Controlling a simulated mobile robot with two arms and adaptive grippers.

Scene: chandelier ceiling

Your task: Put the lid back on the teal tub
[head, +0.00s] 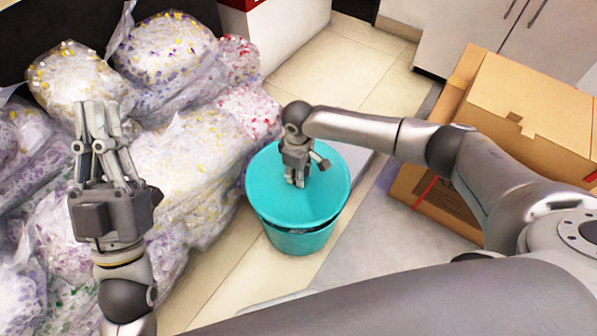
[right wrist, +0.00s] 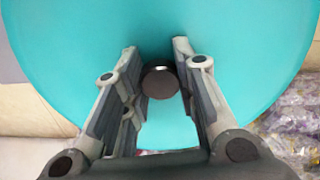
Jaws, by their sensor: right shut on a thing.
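The teal tub (head: 300,242) stands on the floor in the middle of the head view. Its teal lid (head: 325,192) lies over its mouth, with a dark gap under the front right edge. My right gripper (head: 297,183) points down at the lid and is shut on its round dark knob (right wrist: 160,82), between the fingers in the right wrist view. The lid (right wrist: 240,40) fills most of that view. The tub's rim is mostly hidden under the lid. My left gripper (head: 98,106) is empty, apart from the tub, in front of the bags, its fingers apart.
Clear bags (head: 180,160) of colourful bits are piled left of the tub, close to its side. White cabinets (head: 480,35) are at the back. Tiled floor (head: 335,75) is free behind the tub.

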